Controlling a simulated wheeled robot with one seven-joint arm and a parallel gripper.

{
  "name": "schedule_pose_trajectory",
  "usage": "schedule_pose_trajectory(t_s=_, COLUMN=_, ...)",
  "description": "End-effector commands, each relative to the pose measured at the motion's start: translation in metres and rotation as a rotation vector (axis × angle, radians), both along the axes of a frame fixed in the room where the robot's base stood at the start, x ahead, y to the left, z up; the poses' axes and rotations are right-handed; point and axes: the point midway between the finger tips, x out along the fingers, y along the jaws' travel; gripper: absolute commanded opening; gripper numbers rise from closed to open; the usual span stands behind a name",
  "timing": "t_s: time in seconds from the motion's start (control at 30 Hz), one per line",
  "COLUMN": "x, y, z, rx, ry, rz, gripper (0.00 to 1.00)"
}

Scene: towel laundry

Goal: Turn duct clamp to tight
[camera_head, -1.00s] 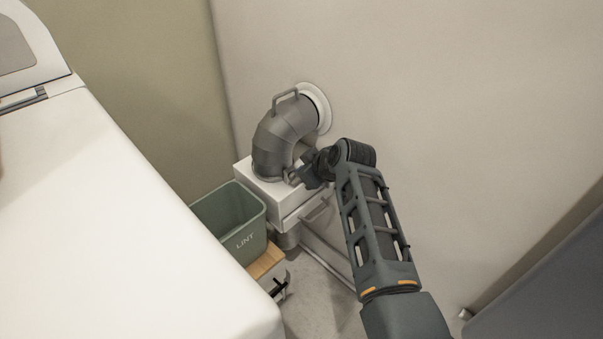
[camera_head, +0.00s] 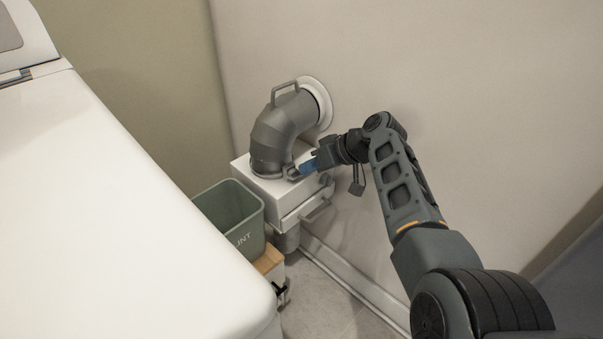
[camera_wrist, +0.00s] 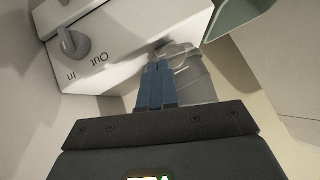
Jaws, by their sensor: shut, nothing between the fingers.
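The grey elbow duct (camera_head: 273,135) stands on a white box (camera_head: 257,183) and bends into the wall. A small grey clamp part (camera_head: 291,172) shows at the foot of the duct.
A knob (camera_wrist: 70,46) sits on the box face marked "In" and "Out". The box has a front handle (camera_head: 316,210). A green lint bin (camera_head: 229,207) stands left of the box. A large white appliance (camera_head: 110,220) fills the left. The wall is close behind.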

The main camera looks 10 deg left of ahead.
Motion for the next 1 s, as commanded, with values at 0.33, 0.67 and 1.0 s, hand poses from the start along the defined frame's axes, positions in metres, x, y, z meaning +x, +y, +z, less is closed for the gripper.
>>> schedule_pose_trajectory(t_s=0.33, x=0.0016, y=-0.0012, z=-0.0063, rx=0.046, ry=0.06, rz=0.001, gripper=0.0)
schedule_pose_trajectory(t_s=0.67, x=0.0023, y=-0.0014, z=-0.0071, rx=0.044, ry=0.06, rz=0.001, gripper=0.0)
schedule_pose_trajectory(t_s=1.0, x=0.0022, y=-0.0014, z=-0.0077, rx=0.043, ry=0.059, rz=0.002, gripper=0.0)
